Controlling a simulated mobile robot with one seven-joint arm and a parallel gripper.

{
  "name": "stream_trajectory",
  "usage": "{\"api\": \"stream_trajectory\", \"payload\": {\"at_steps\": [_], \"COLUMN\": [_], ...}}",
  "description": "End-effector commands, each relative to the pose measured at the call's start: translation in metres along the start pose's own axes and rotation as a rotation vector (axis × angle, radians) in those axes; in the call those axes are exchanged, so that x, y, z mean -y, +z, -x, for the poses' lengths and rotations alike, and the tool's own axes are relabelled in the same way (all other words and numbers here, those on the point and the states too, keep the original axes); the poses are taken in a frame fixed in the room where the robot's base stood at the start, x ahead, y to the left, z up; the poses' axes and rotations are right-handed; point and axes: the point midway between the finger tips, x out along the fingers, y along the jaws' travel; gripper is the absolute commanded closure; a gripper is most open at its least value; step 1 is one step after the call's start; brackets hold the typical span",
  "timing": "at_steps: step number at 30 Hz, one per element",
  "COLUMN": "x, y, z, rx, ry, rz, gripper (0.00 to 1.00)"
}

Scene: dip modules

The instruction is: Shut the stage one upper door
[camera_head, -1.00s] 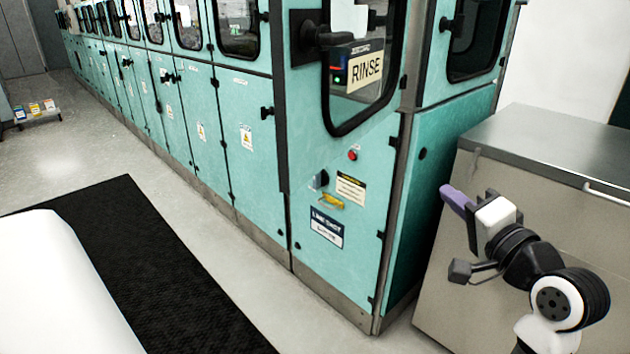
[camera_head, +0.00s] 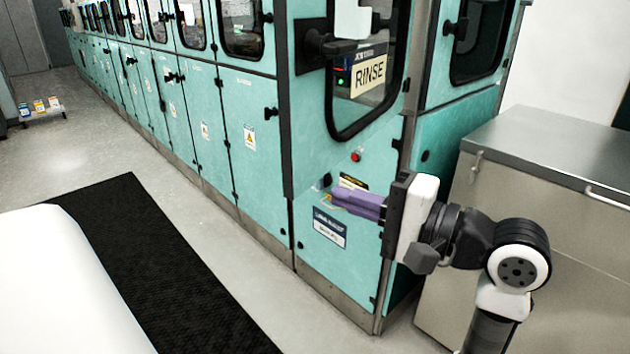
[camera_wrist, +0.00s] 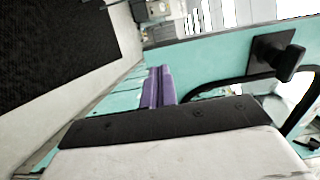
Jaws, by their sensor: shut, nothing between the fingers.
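The stage one upper door (camera_head: 310,130) is teal with a dark-framed window and a black handle (camera_head: 335,47) near its left side. It stands swung out from the cabinet, its lower edge slanting up toward the hinge side at right. My gripper (camera_head: 335,198) has purple fingers, shut and empty, pointing left below the door's lower edge and in front of the lower panel. In the wrist view the fingers (camera_wrist: 158,87) lie beside the teal door (camera_wrist: 215,65), with its black handle (camera_wrist: 278,57) to the right. I cannot tell whether they touch the door.
A RINSE sign (camera_head: 368,75) shows through the window. A steel chest (camera_head: 550,190) stands at right. A black mat (camera_head: 150,260) lies on the floor, with free floor before the cabinets.

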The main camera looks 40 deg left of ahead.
Motion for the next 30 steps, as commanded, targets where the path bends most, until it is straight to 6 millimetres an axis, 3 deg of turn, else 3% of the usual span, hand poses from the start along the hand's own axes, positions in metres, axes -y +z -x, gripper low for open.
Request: {"api": "stream_trajectory", "payload": {"at_steps": [3,10,30], "x": [0.002,0.001,0.001], "y": [0.001,0.000,-0.004], "z": [-0.025,-0.053,-0.067], "rx": [0.004,0.000,-0.016], "ry": [0.000,0.000,-0.001], "rz": [-0.001,-0.001,-0.001], "gripper": [1.00,1.00,1.00]}}
